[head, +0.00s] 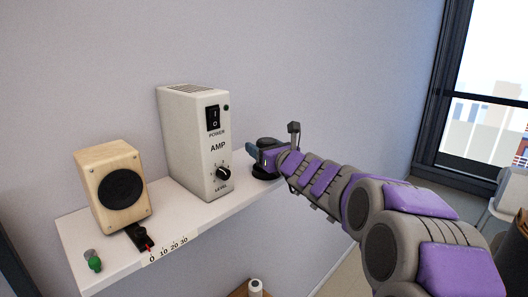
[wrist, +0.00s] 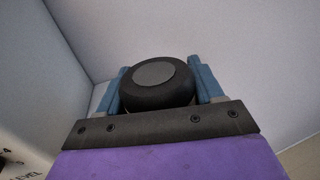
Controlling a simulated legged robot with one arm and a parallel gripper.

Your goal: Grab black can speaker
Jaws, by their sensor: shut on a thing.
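The black can speaker (wrist: 158,82) is a round black body with a grey disc on its face, seen in the wrist view. My gripper (wrist: 157,90) has its blue fingers on both sides of it, shut on it. In the head view, my gripper (head: 262,154) is at the right end of the white shelf, just right of the amp. The black speaker (head: 266,172) shows there partly, mostly hidden by the gripper. I cannot tell whether it rests on the shelf.
A white amp box (head: 195,140) stands close to the left of my gripper. A wooden speaker (head: 113,186) stands further left on the shelf (head: 195,222). A small black slider (head: 140,238) and a green knob (head: 93,261) sit near the front edge. A wall is behind.

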